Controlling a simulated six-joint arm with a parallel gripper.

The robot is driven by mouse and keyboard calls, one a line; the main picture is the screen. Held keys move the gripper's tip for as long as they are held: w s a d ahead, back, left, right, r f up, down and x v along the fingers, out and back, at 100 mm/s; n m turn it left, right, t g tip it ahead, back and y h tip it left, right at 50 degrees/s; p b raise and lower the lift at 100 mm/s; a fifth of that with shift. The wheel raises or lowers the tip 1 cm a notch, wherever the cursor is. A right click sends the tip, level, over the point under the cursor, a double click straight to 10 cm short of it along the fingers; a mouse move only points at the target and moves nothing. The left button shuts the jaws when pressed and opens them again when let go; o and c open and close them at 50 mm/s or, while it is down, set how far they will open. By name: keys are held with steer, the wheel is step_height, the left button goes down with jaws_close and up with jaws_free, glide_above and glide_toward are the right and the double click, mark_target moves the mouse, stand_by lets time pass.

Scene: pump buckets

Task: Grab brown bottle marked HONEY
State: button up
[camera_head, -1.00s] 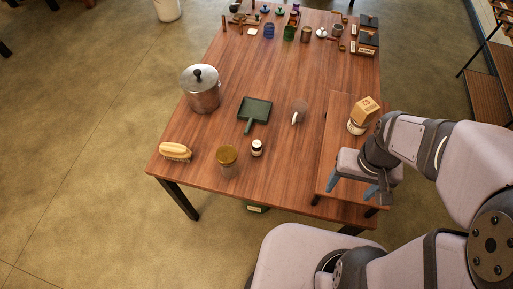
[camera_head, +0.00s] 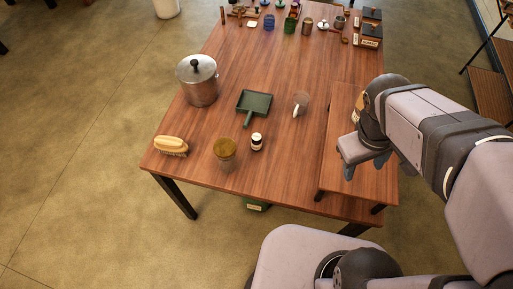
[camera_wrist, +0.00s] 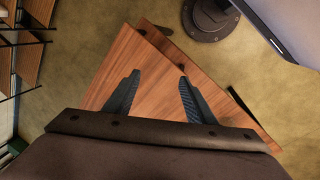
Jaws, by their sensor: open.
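A small dark brown bottle (camera_head: 256,142) with a white band and a pale cap stands upright near the table's front edge in the head view. Its label is too small to read. My gripper (camera_head: 366,168) is to the right of the bottle, over the raised board on the table's right side, well apart from the bottle. In the wrist view my gripper (camera_wrist: 159,76) is open and empty, with bare wood below its two fingers. The bottle does not show in the wrist view.
A gold-lidded jar (camera_head: 225,148) stands just left of the bottle, a green dustpan (camera_head: 254,102) behind it. The table between bottle and raised board (camera_head: 333,150) is clear.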

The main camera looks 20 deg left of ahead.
steer(key=w+a+f+n+t+h+b, duration=0.2)
steer(key=w+a+f+n+t+b, duration=0.2)
steer(key=w+a+n+t+b, duration=1)
steer(key=s+a+r+n+t+y+b, duration=0.1)
steer(key=s+a+r+n+y+b, duration=0.25)
steer(key=a+n+b, duration=0.45)
steer(key=s+a+r+n+t+y+b, duration=0.2)
steer(key=a+r+n+y+b, duration=0.15)
steer(key=a+n+b, duration=0.45)
steer(key=n, duration=0.2)
glide_toward(256, 143)
steer(key=shift+w+a+r, duration=0.1)
steer(key=shift+w+r, duration=0.05)
steer(key=shift+w, duration=0.4)
steer(key=shift+w+r, duration=0.2)
steer(key=shift+w, duration=0.4)
steer(key=shift+w+a+p, duration=0.15)
steer(key=shift+w+a, duration=0.05)
steer(key=shift+w, duration=1)
steer(key=shift+w+a+p, duration=0.1)
steer(key=shift+w+a, duration=0.1)
steer(key=shift+w, duration=1)
steer(key=shift+w+a+p, duration=0.15)
steer(key=shift+w+a, duration=0.05)
steer(key=shift+w, duration=1)
steer(key=c, duration=1.2)
